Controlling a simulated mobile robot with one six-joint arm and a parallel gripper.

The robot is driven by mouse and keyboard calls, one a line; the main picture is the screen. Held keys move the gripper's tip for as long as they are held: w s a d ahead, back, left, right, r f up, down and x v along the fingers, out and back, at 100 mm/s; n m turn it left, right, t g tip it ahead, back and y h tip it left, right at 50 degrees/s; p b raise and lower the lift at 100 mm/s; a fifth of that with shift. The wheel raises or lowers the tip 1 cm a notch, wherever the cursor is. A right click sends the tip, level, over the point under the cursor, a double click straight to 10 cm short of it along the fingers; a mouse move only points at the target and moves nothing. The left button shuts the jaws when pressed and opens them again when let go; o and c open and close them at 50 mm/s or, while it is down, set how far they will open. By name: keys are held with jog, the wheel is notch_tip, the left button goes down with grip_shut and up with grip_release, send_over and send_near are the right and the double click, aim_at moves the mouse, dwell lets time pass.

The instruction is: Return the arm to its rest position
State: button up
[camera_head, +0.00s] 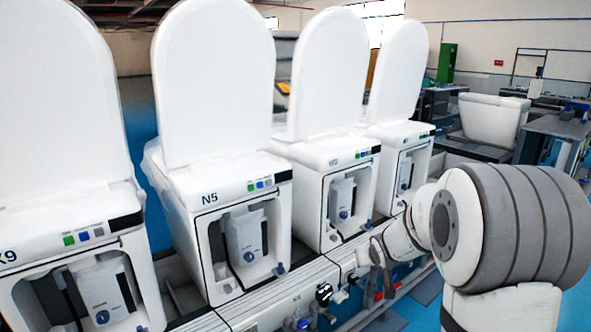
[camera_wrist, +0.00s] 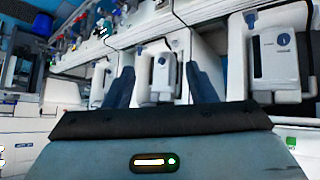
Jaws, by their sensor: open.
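My arm (camera_head: 510,230), white with a ribbed grey cover, fills the lower right of the head view. It bends towards the front of the toilet row. My gripper (camera_wrist: 159,72) shows in the wrist view as two dark blue fingers set apart, with nothing held between them. Beyond the gap is a white unit with a blue knob (camera_wrist: 162,60), and I cannot tell any contact.
Several white toilets with raised lids stand in a row, one marked N5 (camera_head: 222,205). Each has an open front bay with a white unit (camera_head: 246,237). A rail with valves and hoses (camera_head: 322,297) runs along their front. A workbench (camera_head: 560,128) stands at the right.

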jog(key=s+a+r+g+p, duration=0.2)
jog(key=s+r, duration=0.2)
jog(key=s, duration=0.7)
jog(key=s+a+r+g+p, duration=0.2)
jog(key=s+a+r, duration=0.1)
jog(key=s, duration=0.7)
jog(key=s+a+r+g+y+p, duration=0.1)
jog(key=s+r, duration=0.4)
jog(key=s, duration=0.6)
jog(key=shift+s+a+r+m+g+p, duration=0.35)
jog(key=shift+a+g+p, duration=0.4)
jog(key=shift+p, duration=0.3)
